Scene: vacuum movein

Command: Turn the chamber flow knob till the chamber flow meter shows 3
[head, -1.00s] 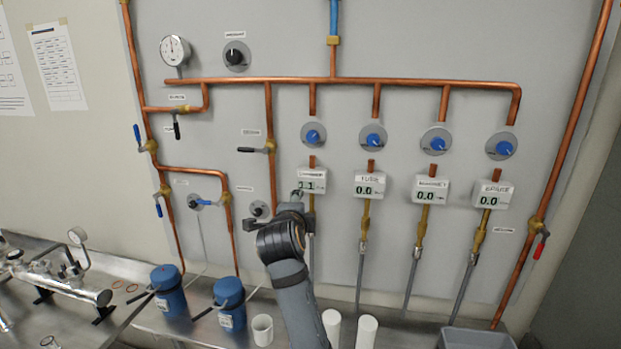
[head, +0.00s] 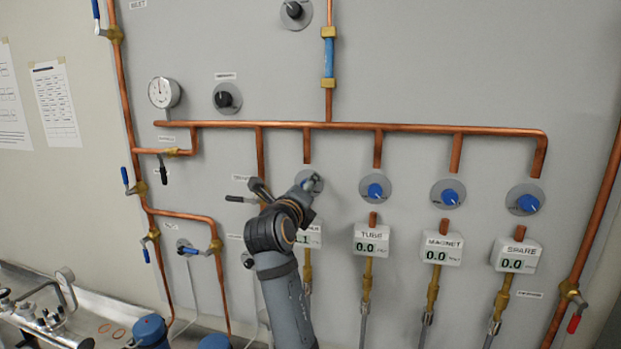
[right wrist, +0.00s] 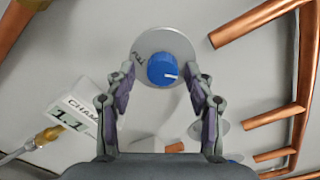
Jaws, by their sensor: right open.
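The chamber flow knob is a blue knob (right wrist: 162,70) with a white mark on a round grey plate, seen in the right wrist view. My right gripper (right wrist: 159,72) is open, with one finger on each side of the knob and a visible gap to it. In the head view my right arm reaches up to the leftmost knob of the row and largely hides it. The chamber flow meter (right wrist: 70,118) is a white box reading 1.1 in the right wrist view; in the head view my arm partly covers it. My left gripper is not in view.
Similar blue knobs for tube (head: 376,190), magnet (head: 449,196) and spare (head: 526,203) stand to the right, their meters reading 0.0. A copper pipe (head: 400,127) runs above the row. A black-handled valve (head: 240,199) lies close left of my arm.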

